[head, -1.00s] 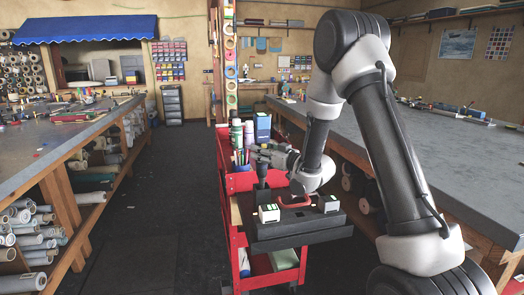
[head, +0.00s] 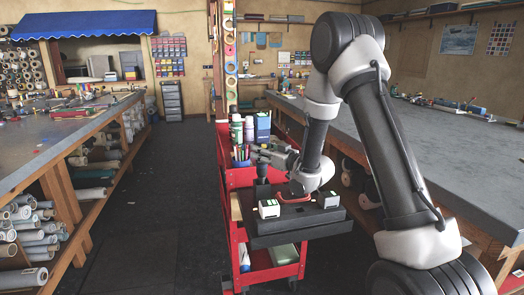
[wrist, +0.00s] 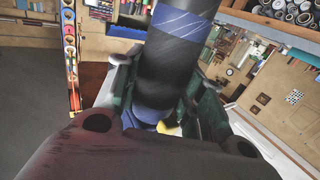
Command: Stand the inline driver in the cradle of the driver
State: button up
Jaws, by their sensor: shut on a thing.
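My gripper (wrist: 165,100) is shut on the inline driver (wrist: 168,75), a dark cylinder with a blue band, held between the two fingers. In the head view my gripper (head: 263,157) is at the left end of the red cart, and a dark upright shape (head: 262,172) shows below it at the tray's left end. I cannot tell there where the driver ends and whether it touches anything. The driver's cradle cannot be made out clearly; the lower end of the driver is hidden in the wrist view.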

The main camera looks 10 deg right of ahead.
aim_at(266, 171)
jog(key=shift+f, duration=3.65)
dwell(0.6)
jog(key=o, duration=1.2)
jog(key=shift+f, duration=0.1)
jog(key=v, duration=1.2)
jog(key=s+d+r+m+g+h, duration=0.2)
jog(key=s+d+r+g+h, duration=0.3)
jog(key=d+r+h, duration=0.55)
jog(key=s+r+m+g, duration=0.1)
jog(key=s+r+g, duration=0.1)
jog(key=s, duration=0.7)
jog(key=s+a+r+m+g, duration=0.1)
jog(key=s+r+m+g, duration=0.1)
jog(key=s, duration=0.8)
jog(key=s+a+r+m+g+y, duration=0.1)
jog(key=s+r+g, duration=0.1)
jog(key=s, duration=0.8)
jog(key=shift+a+r, duration=0.1)
jog(key=shift+r, duration=0.05)
